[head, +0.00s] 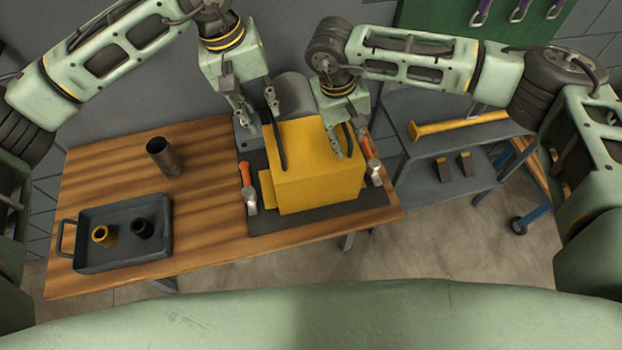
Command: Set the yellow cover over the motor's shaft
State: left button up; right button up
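The yellow cover (318,185), a boxy shell, is over the dark mat on the table. The motor (292,88) shows as a grey rounded body behind it; its shaft is hidden, so I cannot tell whether the cover surrounds it. My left gripper (262,115) is at the cover's back left, beside a dark strip on its left edge. My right gripper (344,138) is at the cover's right, close to its top and a similar dark strip. The fingers overlap the dark parts, so I cannot tell whether either grips the cover.
A dark tray (90,262) holds a yellow bushing and a black one. A dark cylinder (165,158) stands behind it. A cart (405,150) at right carries a yellow bar.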

jog(key=shift+r, duration=0.1)
pick_arm(q)
jog(key=shift+a+r, duration=0.15)
jog(key=shift+r, duration=0.4)
pick_arm(e)
notch_tip(320, 180, up, 12)
jog(key=a, duration=0.2)
jog(key=shift+s+a+f, duration=0.15)
jog(key=shift+a+f, duration=0.05)
jog(key=shift+f, duration=0.05)
